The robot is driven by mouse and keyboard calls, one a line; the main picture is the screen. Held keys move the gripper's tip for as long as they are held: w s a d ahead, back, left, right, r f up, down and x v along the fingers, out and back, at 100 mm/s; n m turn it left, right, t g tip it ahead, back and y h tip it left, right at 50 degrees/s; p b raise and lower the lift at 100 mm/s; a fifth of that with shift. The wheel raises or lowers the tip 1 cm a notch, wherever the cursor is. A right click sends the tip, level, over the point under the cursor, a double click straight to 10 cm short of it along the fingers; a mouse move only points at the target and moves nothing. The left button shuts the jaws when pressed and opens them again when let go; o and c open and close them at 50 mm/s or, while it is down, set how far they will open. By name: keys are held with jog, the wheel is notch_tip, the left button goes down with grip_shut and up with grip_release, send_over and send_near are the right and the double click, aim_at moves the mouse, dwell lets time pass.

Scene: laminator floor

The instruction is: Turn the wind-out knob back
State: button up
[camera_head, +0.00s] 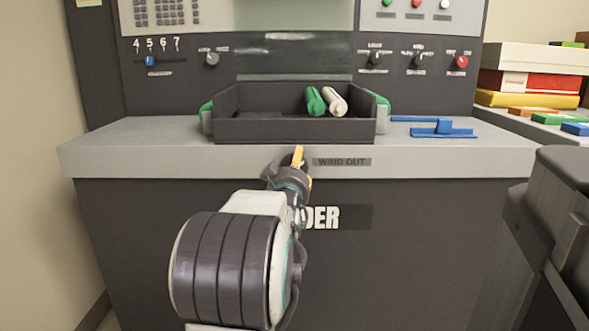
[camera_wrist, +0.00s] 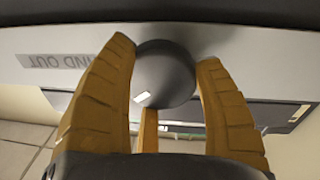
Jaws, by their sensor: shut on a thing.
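The wind-out knob (camera_wrist: 163,76) is a dark grey round knob on the light front edge of the machine, beside the "WIND OUT" label (camera_head: 342,162). In the wrist view the label (camera_wrist: 57,61) appears upside down, left of the knob. My gripper (camera_wrist: 165,85) has its yellow ribbed fingers around the knob, shut on it. In the head view my gripper (camera_head: 299,160) is at the machine's front edge, just left of the label, and my arm hides the knob there.
A dark tray (camera_head: 290,131) with a green roll (camera_head: 315,101) and a white roll (camera_head: 335,101) sits on the machine top (camera_head: 140,133). A blue part (camera_head: 443,128) lies to its right. A dark structure (camera_head: 560,220) stands close at right. Boxes (camera_head: 525,80) are stacked behind it.

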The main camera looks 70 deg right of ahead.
jog(key=shift+w+r+n, duration=0.15)
jog(key=shift+r+n, duration=0.15)
jog(key=shift+r, duration=0.15)
jog(key=o, duration=0.8)
jog(key=shift+w, duration=0.1)
jog(key=o, duration=0.4)
jog(key=shift+f, duration=0.25)
jog(key=shift+a, duration=0.1)
jog(key=v, duration=1.2)
